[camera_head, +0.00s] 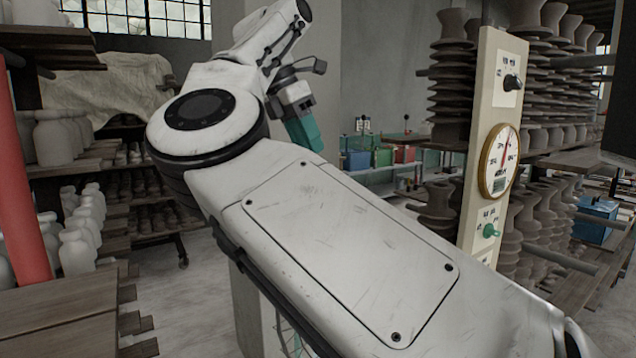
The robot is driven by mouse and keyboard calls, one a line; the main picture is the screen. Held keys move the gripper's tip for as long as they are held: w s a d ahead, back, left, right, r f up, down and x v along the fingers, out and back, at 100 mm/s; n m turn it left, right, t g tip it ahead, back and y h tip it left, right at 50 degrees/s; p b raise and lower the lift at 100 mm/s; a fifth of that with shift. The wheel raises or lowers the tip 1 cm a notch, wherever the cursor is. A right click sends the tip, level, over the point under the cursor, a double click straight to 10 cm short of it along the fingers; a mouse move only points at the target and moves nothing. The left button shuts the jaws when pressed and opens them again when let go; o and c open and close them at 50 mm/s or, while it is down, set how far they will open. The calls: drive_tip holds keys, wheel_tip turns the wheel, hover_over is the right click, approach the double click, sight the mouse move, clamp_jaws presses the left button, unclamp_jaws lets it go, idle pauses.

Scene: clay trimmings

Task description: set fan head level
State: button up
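My white arm crosses the middle of the view and hides much of what lies behind it. The end of my gripper (303,133), with a teal part pointing down, shows past the arm's bend. I cannot tell whether its fingers are open or shut, or whether they hold anything. No whole fan head is visible. Thin curved wires (286,338) show below my arm at the bottom edge, and may be part of a fan guard. Their tilt cannot be told.
A cream panel (483,110) with a round gauge (499,161), a black knob (512,83) and a green knob (489,230) stands at right. Pottery racks (570,160) are behind it. Shelves with white bottles (80,240) and a red post (18,190) stand at left.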

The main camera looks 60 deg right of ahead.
drive_tip(key=x, duration=1)
drive_tip(key=shift+s+f, duration=0.1)
drive_tip(key=shift+f, duration=0.1)
drive_tip(key=shift+c, duration=0.3)
clamp_jaws()
